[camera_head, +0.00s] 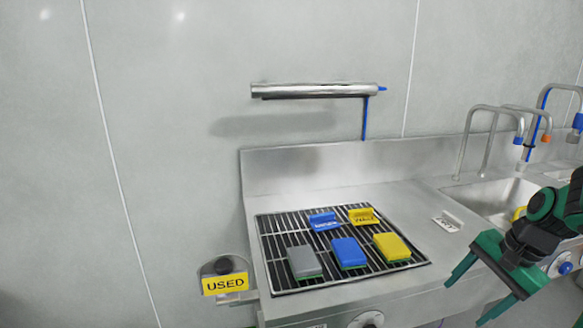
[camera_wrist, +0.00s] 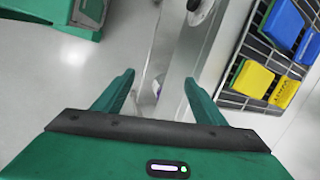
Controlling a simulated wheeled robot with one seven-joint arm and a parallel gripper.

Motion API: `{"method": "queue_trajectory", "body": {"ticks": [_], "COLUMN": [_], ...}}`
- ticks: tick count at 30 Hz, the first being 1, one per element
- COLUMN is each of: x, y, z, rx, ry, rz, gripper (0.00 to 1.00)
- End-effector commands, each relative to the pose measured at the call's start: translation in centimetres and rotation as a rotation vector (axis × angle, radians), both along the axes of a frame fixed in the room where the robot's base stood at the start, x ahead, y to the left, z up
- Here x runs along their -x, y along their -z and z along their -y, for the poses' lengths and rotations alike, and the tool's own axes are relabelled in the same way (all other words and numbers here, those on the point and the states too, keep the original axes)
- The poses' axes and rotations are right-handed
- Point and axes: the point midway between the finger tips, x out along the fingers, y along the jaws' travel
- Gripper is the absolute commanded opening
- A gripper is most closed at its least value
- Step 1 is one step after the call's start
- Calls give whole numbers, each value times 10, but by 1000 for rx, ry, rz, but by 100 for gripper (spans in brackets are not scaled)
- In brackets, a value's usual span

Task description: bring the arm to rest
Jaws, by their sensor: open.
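My gripper (camera_head: 464,304) is at the lower right in the head view, in front of the steel counter's front edge. Its two green fingers are spread apart, with nothing between them. In the wrist view my gripper (camera_wrist: 159,78) is open too, its fingers pointing toward the counter's front edge and the floor. The arm comes in from the right edge of the head view, over part of the sink; most of it is out of frame.
A steel counter (camera_head: 410,210) carries a wire rack (camera_head: 283,237) with a grey, a blue and a yellow sponge (camera_head: 392,247) and small blue and yellow labels. A sink (camera_head: 492,203) with taps is at right. A "USED" holder (camera_head: 225,284) hangs left. Floor (camera_wrist: 130,30) shows clear below.

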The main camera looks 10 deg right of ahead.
Motion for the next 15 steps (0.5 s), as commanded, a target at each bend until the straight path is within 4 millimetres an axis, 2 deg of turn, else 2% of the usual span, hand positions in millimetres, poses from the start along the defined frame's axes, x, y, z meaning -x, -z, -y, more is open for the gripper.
{"method": "queue_trajectory", "body": {"ticks": [1,6,12,15], "x": [9,47,89,102], "y": [-6,-19,-31,-35], "z": [-10,-32,-47,-51], "rx": [43,157,229,243], "ry": [-90,-370,-630,-705], "rz": [-16,-89,-150,-167], "gripper": [65,65,65,65]}}
